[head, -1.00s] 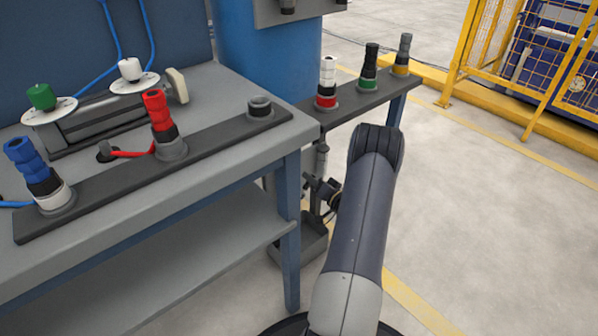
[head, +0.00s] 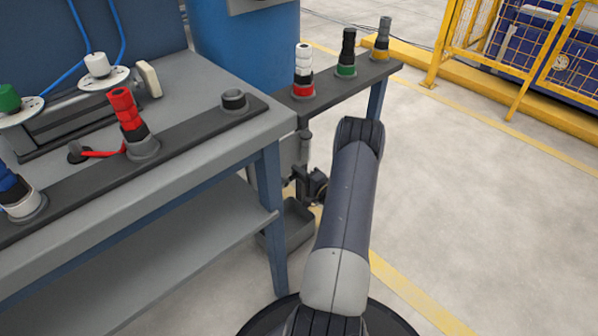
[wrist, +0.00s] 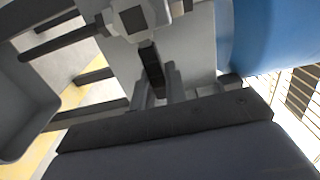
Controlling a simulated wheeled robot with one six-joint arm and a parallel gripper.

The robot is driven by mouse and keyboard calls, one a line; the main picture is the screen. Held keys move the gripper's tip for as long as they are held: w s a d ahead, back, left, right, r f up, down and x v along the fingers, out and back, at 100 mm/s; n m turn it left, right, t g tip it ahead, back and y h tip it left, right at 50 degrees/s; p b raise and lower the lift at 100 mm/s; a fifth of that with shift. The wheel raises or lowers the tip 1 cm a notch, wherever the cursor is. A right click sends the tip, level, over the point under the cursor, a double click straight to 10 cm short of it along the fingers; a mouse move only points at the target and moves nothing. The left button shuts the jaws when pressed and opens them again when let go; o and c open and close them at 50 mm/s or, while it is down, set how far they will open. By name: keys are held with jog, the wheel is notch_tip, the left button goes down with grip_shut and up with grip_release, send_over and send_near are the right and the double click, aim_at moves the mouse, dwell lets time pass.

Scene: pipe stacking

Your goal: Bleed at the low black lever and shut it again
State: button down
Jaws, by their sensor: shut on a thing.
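The low black lever (wrist: 152,66) hangs from a grey valve block with a square face (wrist: 133,18) in the wrist view. My gripper (wrist: 156,92) is shut on the lever, with grey fingers on either side of its lower part. In the head view my forearm covers most of the gripper, and the dark valve fittings (head: 303,181) show just left of the arm, low beside the bench. A grey drip tray (head: 296,228) stands on the floor below them; its wall also shows at the left of the wrist view (wrist: 22,100). I cannot see any liquid.
The grey bench (head: 205,130) with red and blue pipe stacks stands at left. A narrow dark shelf (head: 328,88) with several pipe stacks is above the valve. A blue drum (head: 245,50) stands behind. Open floor lies right, before a yellow fence (head: 520,60).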

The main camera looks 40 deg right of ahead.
jog(key=shift+f, duration=0.1)
dwell(0.4)
jog(key=c, duration=1.4)
grip_release()
jog(key=shift+c, duration=0.2)
jog(key=s+p, duration=0.3)
jog(key=s, duration=0.7)
jog(key=shift+s+d, duration=0.2)
jog(key=shift+s, duration=0.2)
jog(key=shift+w, duration=0.15)
jog(key=w+b, duration=0.1)
jog(key=w, duration=0.4)
jog(key=w+b, duration=0.2)
jog(key=w, duration=0.3)
jog(key=shift+w+a, duration=0.2)
jog(key=shift+w, duration=0.2)
jog(key=shift+s, duration=0.15)
